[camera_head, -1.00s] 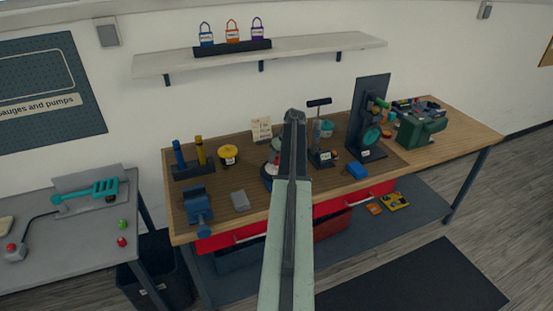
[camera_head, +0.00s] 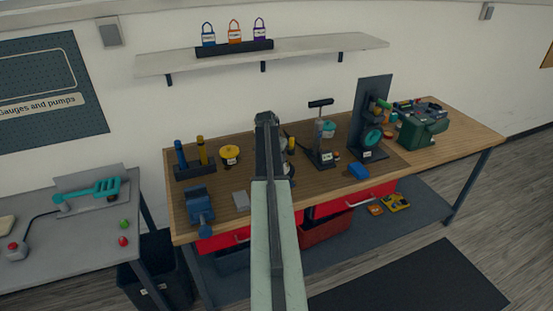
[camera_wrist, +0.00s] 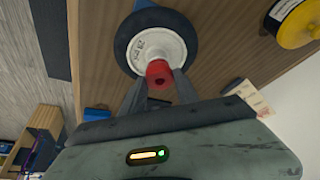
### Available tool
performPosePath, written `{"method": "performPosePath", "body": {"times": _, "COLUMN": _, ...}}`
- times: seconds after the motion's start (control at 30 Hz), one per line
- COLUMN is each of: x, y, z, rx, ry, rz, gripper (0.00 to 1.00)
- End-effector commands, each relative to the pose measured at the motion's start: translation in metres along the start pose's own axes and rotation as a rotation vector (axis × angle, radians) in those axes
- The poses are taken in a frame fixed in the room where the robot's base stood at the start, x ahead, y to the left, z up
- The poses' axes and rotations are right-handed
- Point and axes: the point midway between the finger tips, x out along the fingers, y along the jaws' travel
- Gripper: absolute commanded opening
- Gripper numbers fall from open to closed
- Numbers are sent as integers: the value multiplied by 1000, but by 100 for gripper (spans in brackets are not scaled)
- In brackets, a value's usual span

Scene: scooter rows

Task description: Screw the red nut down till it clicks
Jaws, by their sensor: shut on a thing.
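In the wrist view the red nut (camera_wrist: 158,73) sits at the near end of a white hub (camera_wrist: 157,46) with a dark round rim (camera_wrist: 122,42). My gripper (camera_wrist: 160,84) has one finger on each side of the nut and is shut on it. Whether the nut touches the hub face is too small to tell. In the head view my arm covers the nut and most of the hub's stand.
A yellow-topped pot (camera_wrist: 298,22) and a small card (camera_wrist: 250,97) are close by in the wrist view.

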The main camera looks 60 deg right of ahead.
Motion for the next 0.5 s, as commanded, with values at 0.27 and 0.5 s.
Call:
{"method": "performPosePath", "body": {"times": 0.27, "x": 2, "y": 4, "z": -6, "rx": 472, "ry": 6, "rz": 204, "gripper": 0}}
{"method": "performPosePath", "body": {"times": 0.5, "x": 1, "y": 8, "z": -4, "rx": 580, "ry": 6, "rz": 249, "gripper": 0}}
